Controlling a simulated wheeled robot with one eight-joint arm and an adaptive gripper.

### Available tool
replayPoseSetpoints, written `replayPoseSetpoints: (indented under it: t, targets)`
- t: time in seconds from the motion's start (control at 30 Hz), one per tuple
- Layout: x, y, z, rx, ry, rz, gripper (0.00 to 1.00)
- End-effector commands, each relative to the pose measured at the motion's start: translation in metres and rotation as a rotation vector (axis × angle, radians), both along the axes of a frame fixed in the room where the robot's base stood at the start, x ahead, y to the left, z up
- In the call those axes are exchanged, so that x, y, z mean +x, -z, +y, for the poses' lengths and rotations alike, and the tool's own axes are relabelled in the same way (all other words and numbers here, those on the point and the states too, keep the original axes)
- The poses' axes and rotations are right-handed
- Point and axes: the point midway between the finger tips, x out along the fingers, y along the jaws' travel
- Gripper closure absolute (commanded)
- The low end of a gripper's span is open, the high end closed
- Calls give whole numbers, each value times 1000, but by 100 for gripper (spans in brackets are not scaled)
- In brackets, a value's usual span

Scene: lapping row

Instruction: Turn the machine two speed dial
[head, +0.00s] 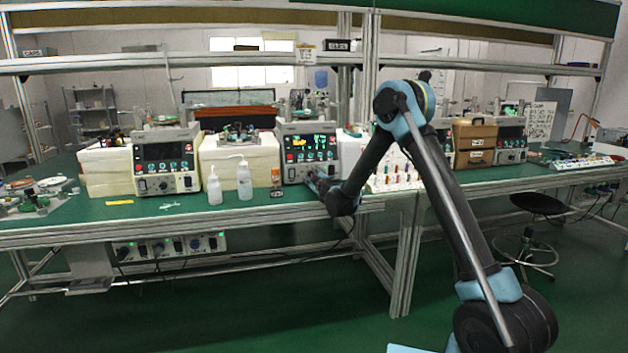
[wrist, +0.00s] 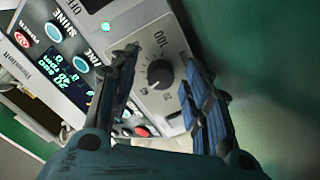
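The lapping machine with a lit panel (head: 309,143) stands on the green bench, second from the left in the head view. Its black round speed dial (wrist: 159,74) shows in the wrist view on a pale plate with printed marks, a "100" above it. My gripper (wrist: 160,62) is open, one finger on each side of the dial. Gaps show between the fingers and the dial. In the head view my gripper (head: 314,180) is at the machine's lower front, and the dial is hidden there.
Two white bottles (head: 244,180) and a small orange-capped bottle (head: 276,178) stand left of my gripper. Another machine (head: 166,160) is farther left. Several small coloured-top items (head: 398,180) stand to the right. Lit buttons (wrist: 82,62) are beside the dial.

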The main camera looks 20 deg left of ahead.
Motion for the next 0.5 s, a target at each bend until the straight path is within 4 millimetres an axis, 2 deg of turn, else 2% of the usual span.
replayPoseSetpoints:
  t: [0.27,0.5]
  targets:
    - [-7,-1,-2,0,-4,-1,55]
    - [-39,-2,-23,-1,-4,0,55]
